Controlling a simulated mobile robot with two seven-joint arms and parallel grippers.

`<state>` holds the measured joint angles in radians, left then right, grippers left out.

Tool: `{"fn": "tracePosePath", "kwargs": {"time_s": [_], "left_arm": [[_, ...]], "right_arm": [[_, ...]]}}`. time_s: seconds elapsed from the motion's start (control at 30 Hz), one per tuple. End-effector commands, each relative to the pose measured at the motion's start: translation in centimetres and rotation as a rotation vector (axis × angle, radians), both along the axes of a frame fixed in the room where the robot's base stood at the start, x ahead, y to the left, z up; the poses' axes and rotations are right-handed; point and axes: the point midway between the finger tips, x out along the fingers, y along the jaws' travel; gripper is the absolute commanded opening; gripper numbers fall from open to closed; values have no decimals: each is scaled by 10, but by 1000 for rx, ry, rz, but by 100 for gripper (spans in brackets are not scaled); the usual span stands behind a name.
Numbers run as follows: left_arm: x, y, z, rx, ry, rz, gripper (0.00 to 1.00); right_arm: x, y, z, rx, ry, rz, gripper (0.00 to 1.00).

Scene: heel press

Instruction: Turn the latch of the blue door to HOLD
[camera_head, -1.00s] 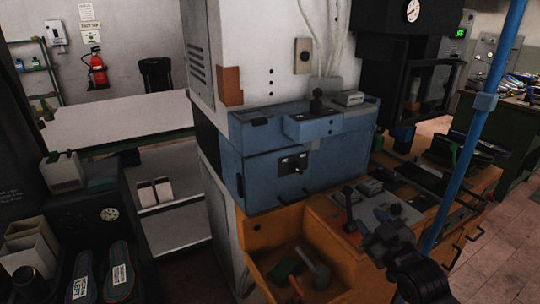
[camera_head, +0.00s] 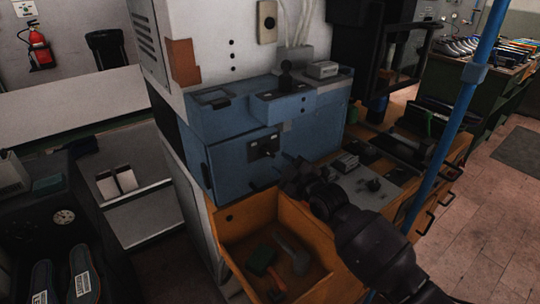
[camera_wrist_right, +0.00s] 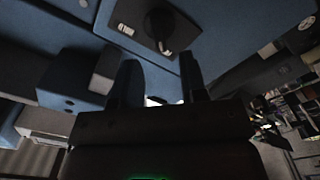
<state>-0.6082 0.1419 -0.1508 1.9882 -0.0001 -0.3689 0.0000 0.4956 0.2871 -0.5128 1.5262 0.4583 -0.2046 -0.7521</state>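The blue door (camera_head: 228,166) is the front of the blue machine and looks shut. Its latch (camera_head: 267,149) is a dark knob on a small dark plate with light marks, near the door's upper right. My right gripper (camera_head: 287,172) is in front of the door, just right of and below the latch. The right wrist view shows its two fingers (camera_wrist_right: 160,78) apart, with nothing between them. My left gripper is out of view.
An orange tray (camera_head: 235,250) with a green-headed tool and a grey tool is below the door. A blue pole (camera_head: 447,140) stands right of my right arm. Blue switch boxes top the machine.

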Motion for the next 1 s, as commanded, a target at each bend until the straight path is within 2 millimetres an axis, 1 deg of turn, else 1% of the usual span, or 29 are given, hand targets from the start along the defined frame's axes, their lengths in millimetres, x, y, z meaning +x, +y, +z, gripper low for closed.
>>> {"fn": "tracePosePath", "kwargs": {"time_s": [0.03,0.1,0.33,0.53,0.8,0.83,1.0], "left_arm": [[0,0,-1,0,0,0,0],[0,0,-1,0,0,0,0],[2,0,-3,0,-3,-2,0],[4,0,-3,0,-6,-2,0],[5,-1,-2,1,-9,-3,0],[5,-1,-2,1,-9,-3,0],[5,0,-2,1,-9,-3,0]], "right_arm": [[8,6,0,-1,0,1,39],[16,12,0,-1,0,1,39],[37,28,0,-1,0,1,39],[45,33,0,-1,1,0,39],[46,33,0,0,0,0,39],[46,33,0,0,0,0,38],[46,33,0,0,1,-1,12]]}}
